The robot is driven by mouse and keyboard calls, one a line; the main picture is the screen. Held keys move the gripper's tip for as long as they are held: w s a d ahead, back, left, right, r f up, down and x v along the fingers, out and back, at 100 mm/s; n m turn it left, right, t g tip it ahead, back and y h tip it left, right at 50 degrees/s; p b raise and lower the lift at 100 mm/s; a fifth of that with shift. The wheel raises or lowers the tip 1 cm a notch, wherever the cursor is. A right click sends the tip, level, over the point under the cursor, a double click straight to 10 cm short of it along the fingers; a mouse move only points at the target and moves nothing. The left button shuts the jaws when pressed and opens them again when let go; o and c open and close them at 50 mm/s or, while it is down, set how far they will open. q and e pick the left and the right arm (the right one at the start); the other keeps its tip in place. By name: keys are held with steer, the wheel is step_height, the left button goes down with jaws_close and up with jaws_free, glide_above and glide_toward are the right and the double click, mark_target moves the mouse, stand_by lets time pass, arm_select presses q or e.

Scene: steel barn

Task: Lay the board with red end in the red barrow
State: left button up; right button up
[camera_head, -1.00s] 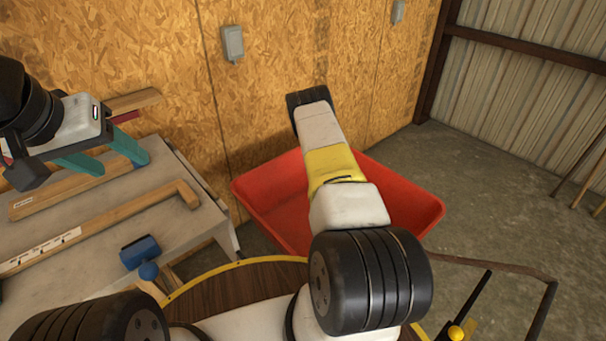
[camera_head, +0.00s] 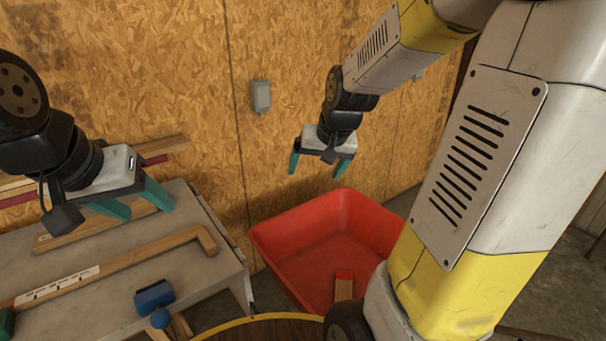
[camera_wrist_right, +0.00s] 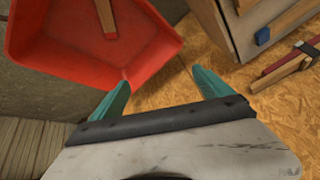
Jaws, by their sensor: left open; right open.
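The red barrow (camera_head: 285,240) stands beside the bench, and it also shows in the right wrist view (camera_wrist_right: 50,60). The board with red end (camera_head: 343,290) is in the barrow, its red tip on the tray floor; my right arm hides its near part. In the right wrist view the board (camera_wrist_right: 105,14) runs off the top edge. My right gripper (camera_head: 317,169) is open and empty, above the barrow's far rim near the wall. My left gripper (camera_head: 136,205) is open above a plain wooden piece (camera_head: 75,233) on the bench, with nothing visible between its fingers.
The grey bench (camera_head: 110,295) at left holds an L-ended wooden piece (camera_head: 130,262) with a white label and a blue mallet (camera_head: 154,297). A wooden piece and dark red bar (camera_head: 150,160) lie by the chipboard wall (camera_head: 190,60). A grey box (camera_head: 260,96) is on the wall.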

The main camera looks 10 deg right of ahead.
steer(key=s+a+r+n, duration=0.1)
steer(key=s+a+r, duration=0.1)
steer(key=s, duration=0.6)
steer(key=s+a+r+n+y, duration=0.1)
steer(key=s+a+r, duration=0.1)
steer(key=s+r, duration=0.3)
steer(key=s, duration=0.3)
steer(key=shift+a+n, duration=0.35)
steer(key=shift+n, duration=0.05)
